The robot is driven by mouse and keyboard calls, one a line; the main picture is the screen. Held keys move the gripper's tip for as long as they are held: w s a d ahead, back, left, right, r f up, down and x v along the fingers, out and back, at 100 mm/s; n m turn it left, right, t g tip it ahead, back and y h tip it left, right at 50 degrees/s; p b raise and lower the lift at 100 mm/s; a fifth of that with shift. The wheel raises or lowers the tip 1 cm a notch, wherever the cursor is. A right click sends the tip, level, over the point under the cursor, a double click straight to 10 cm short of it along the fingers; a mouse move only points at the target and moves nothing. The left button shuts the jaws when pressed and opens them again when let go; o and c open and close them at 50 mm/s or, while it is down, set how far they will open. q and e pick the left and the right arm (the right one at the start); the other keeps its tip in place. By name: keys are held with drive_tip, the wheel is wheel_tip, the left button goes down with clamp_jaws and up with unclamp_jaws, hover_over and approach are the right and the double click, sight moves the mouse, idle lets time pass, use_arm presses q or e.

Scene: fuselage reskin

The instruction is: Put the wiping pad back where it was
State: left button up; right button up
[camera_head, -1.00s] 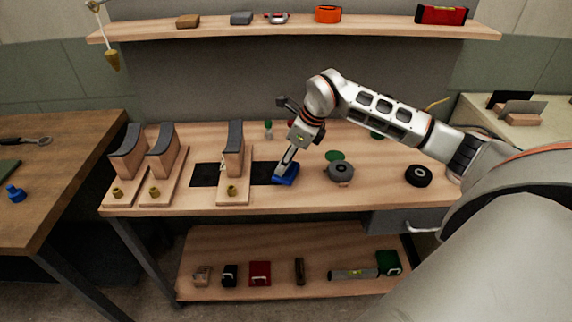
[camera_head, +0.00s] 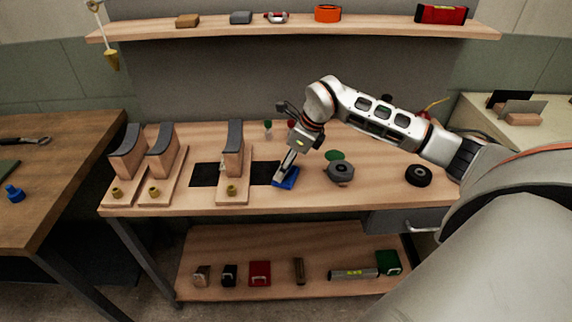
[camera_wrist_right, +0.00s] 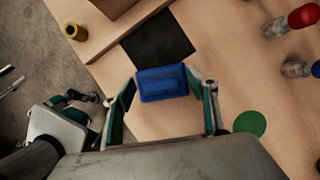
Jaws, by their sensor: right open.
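The wiping pad appears to be the blue block (camera_head: 285,180) on the workbench (camera_head: 315,196), just right of the black mat (camera_head: 204,174). In the right wrist view the blue pad (camera_wrist_right: 162,83) lies between the two fingers of my right gripper (camera_wrist_right: 166,98). The fingers are spread, one on each side of the pad; the right finger is close to its edge. In the head view my right gripper (camera_head: 288,168) reaches down to the pad and partly covers it.
A stand with a curved dark top (camera_head: 235,150) stands across the mat, left of the pad. A grey round tool (camera_head: 341,172) and a green disc (camera_head: 335,155) are to the right. A black roll (camera_head: 418,176) lies farther right. Small bottles stand behind.

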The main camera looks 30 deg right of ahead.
drive_tip(key=v, duration=1.2)
drive_tip(key=s+a+f+m+t+y, duration=0.1)
drive_tip(key=s+a+m+y, duration=0.3)
drive_tip(key=a, duration=0.6)
drive_tip(key=s+a+f+m+t+y, duration=0.1)
drive_tip(key=a+m+y, duration=0.1)
drive_tip(key=a+y, duration=0.6)
drive_tip(key=s+a+f+m+t+y, duration=0.1)
drive_tip(key=s+a+m+y, duration=0.15)
drive_tip(key=a, duration=0.95)
drive_tip(key=d+f+m+t+h, duration=0.3)
drive_tip(key=f+m+t+h, duration=0.3)
drive_tip(key=m, duration=0.5)
drive_tip(key=d+f+m+t+h, duration=0.35)
drive_tip(key=f+m, duration=0.35)
drive_tip(key=m, duration=0.4)
drive_tip(key=s+d+f+m+g+h, duration=0.2)
drive_tip(key=s+f+m, duration=0.2)
drive_tip(key=s+f, duration=0.3)
drive_tip(key=s+d+f+m+g+h, duration=0.1)
drive_tip(key=s+f+m+g+h, duration=0.2)
drive_tip(key=s+f, duration=0.4)
wheel_tip(320, 180, down, 3)
drive_tip(key=shift+s+d+r+m+p, duration=0.1)
drive_tip(key=shift+s+d+m+p, duration=0.2)
drive_tip(key=shift+m, duration=0.45)
